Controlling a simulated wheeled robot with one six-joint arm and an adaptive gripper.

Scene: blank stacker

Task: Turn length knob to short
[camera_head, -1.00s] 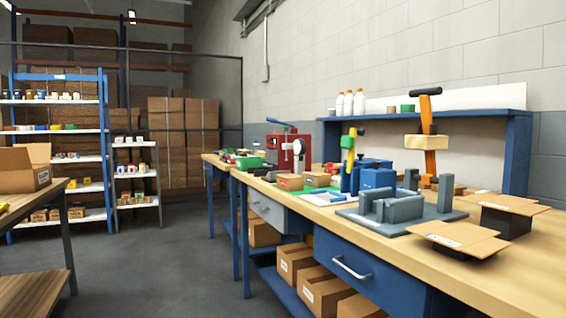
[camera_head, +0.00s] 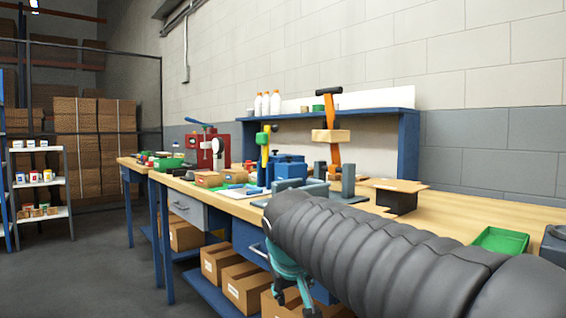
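I cannot make out a length knob in this view. A grey block fixture (camera_head: 316,187) stands on the workbench (camera_head: 450,207), partly hidden behind my black ribbed arm. A blue block-shaped device (camera_head: 290,168) stands just behind it to the left. A red machine (camera_head: 194,147) with a blue lever and a pale round part stands farther off on the bench. My gripper (camera_head: 293,296) shows only in part, teal and black, low in front of the bench's drawer side and below the bench top. Whether its fingers are open cannot be seen.
Cardboard boxes (camera_head: 243,287) fill the lower shelf. Open floor lies at left.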

